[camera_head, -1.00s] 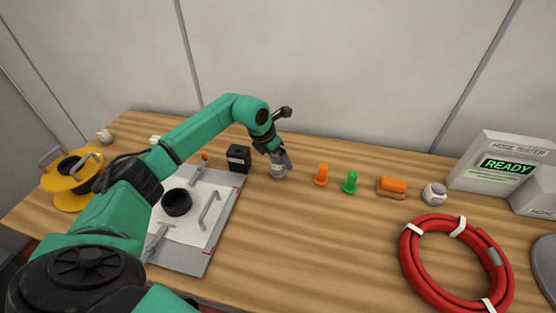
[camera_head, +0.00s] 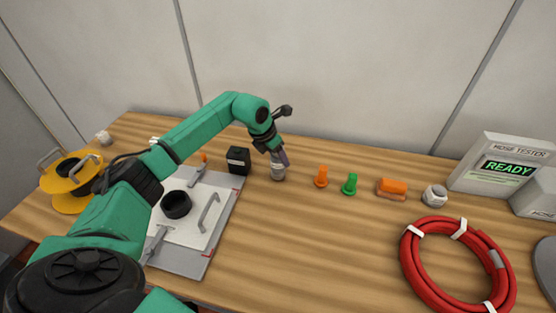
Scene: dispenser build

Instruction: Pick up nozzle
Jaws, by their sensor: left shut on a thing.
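My left gripper (camera_head: 279,160) reaches down to the table behind the middle and is shut on a small grey, roughly cylindrical piece, the nozzle (camera_head: 278,173). The nozzle looks upright and at table level; the fingers hide its upper part, and I cannot tell whether it still touches the wood. My right gripper is not in view.
An orange cone-like piece (camera_head: 321,177), a green one (camera_head: 350,184), an orange roll (camera_head: 392,187) and a white nut (camera_head: 434,195) stand to the right. A black box (camera_head: 238,160) is close left. A red hose coil (camera_head: 408,265) lies at right; the front middle is clear.

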